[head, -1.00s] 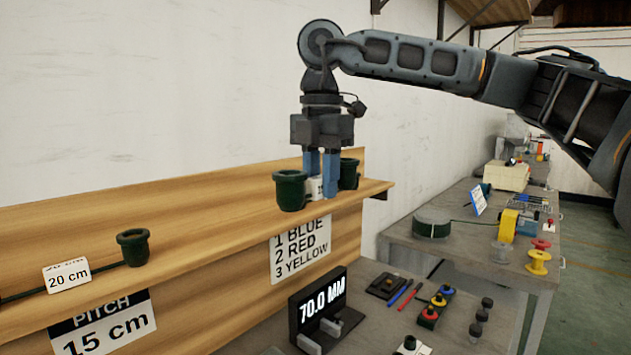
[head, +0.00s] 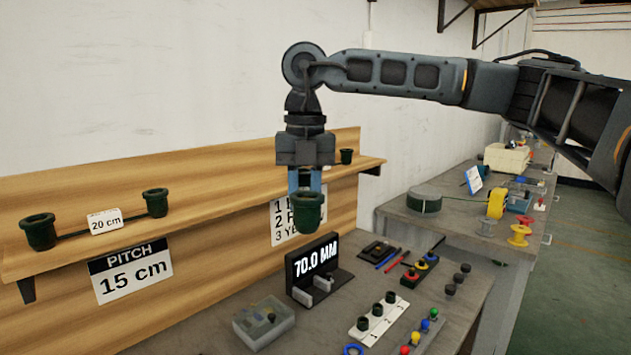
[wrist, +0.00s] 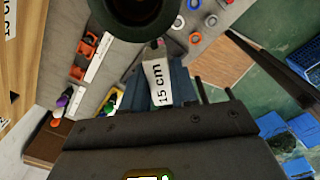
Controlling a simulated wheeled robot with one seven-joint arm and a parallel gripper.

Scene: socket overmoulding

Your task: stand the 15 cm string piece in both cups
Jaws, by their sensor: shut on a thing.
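My gripper (head: 306,182) points down in front of the wooden shelf, its blue fingers shut on the 15 cm string piece. Its white label (wrist: 158,82) reading 15 cm shows between the fingers in the wrist view. A dark green pot-shaped end (head: 308,212) hangs upright at the fingertips, hiding part of them in the head view. A green end also fills the top of the wrist view (wrist: 138,10). A smaller green pot (head: 346,157) shows behind, near the shelf's far end; I cannot tell whether it belongs to the held piece. I cannot identify the two cups.
The 20 cm string piece (head: 105,221) lies on the shelf (head: 230,205) at left, above a PITCH 15 cm sign (head: 131,274). On the bench below stand a 70.0 MM display (head: 313,262), a clear box (head: 263,322) and a white strip (head: 362,334) with dark pegs.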

